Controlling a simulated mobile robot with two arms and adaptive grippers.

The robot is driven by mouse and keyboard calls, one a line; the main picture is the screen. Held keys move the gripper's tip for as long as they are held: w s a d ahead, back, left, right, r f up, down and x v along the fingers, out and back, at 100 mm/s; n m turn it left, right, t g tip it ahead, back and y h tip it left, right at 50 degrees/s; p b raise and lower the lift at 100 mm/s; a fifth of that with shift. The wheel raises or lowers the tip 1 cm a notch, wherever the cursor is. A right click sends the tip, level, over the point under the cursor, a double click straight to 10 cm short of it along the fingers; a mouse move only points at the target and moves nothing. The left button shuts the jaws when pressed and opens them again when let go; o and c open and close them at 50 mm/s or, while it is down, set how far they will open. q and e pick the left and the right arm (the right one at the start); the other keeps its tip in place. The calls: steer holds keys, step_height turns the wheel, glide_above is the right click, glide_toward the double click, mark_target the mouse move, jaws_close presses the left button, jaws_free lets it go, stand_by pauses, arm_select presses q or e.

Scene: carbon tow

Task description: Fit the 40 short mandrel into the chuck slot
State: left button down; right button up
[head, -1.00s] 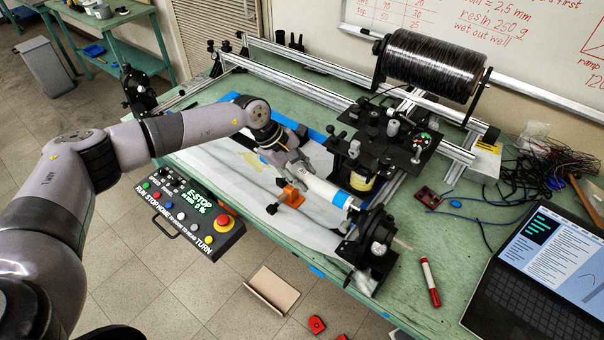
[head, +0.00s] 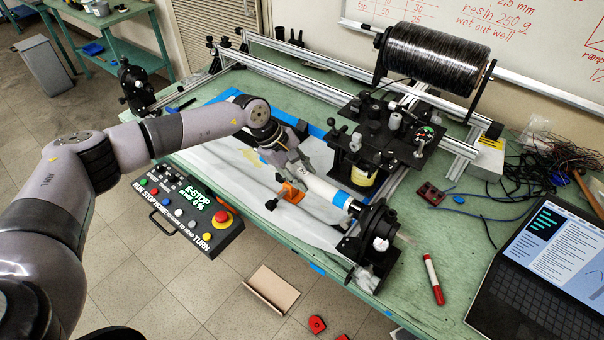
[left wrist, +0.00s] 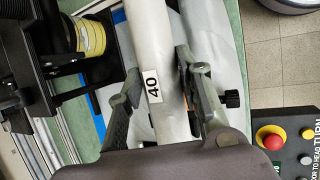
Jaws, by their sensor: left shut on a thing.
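The white mandrel (head: 323,191) lies aslant over the bench, with a blue band near its right end. In the left wrist view the mandrel (left wrist: 155,45) carries a label reading 40. My left gripper (head: 293,172) is shut on it near its left end, with one finger on each side in the wrist view (left wrist: 158,92). The black chuck (head: 376,230) stands at the right end, and the mandrel's blue-banded end is at it. I cannot tell how deep the end sits in the slot. My right gripper is out of view.
An orange support (head: 291,192) stands below the mandrel. A control box (head: 190,208) with a red stop button is at the bench's front edge. The black carriage (head: 385,140) is close behind the mandrel. A red marker (head: 433,279) and laptop (head: 550,270) lie at right.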

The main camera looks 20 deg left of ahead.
arm_select(q)
steer(key=shift+f, duration=0.25)
steer(key=c, duration=1.1)
jaws_free()
steer(key=shift+o, duration=0.2)
steer(key=v, duration=1.2)
